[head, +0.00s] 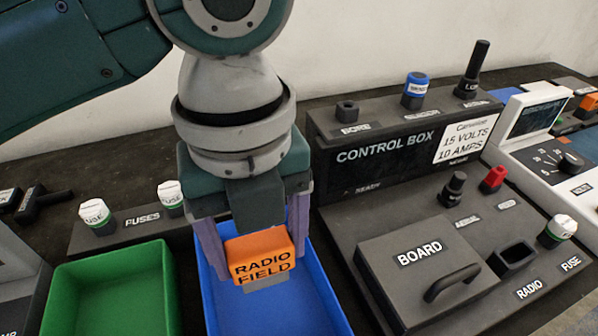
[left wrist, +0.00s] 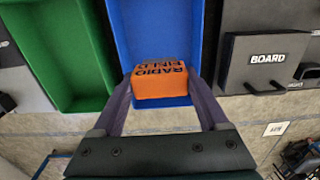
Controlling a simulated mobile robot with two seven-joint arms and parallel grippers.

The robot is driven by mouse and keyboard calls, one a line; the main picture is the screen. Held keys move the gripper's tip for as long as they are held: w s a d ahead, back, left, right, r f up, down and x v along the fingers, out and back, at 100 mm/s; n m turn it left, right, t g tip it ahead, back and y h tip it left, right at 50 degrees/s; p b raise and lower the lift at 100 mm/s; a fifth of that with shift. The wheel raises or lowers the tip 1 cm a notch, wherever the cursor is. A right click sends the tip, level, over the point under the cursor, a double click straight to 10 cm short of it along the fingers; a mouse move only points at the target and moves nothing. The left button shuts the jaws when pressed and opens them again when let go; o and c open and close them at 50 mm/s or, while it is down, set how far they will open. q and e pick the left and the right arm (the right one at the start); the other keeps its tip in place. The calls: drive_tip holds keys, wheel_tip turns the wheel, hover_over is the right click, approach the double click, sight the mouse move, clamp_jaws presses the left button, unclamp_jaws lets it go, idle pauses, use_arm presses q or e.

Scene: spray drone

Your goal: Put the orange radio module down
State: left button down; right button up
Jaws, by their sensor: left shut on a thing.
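The orange radio module (head: 260,257), lettered "RADIO FIELD", is held between the two fingers of my left gripper (head: 252,245). The module is over the blue tray (head: 328,318), near its middle in the head view; I cannot tell whether it touches the tray floor. In the left wrist view the module (left wrist: 160,86) sits between the purple fingers with the blue tray (left wrist: 155,30) behind it. A grey part shows at the module's lower edge in the head view. My right gripper is not in view.
A green tray (head: 107,296) stands left of the blue one. The control box (head: 385,162) and a panel with a lid marked BOARD (head: 410,280), a RADIO socket (head: 512,258) and a fuse (head: 557,231) stand to the right. Fuses (head: 95,214) stand in a holder behind the green tray.

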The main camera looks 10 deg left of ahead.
sight(265, 279)
use_arm(q)
wheel_tip(265, 279, down, 6)
drive_tip(key=shift+f+b, duration=0.15)
drive_tip(key=shift+b, duration=0.2)
drive_tip(key=shift+f+b, duration=0.45)
drive_tip(key=shift+f, duration=1.45)
drive_tip(key=shift+f, duration=0.15)
unclamp_jaws()
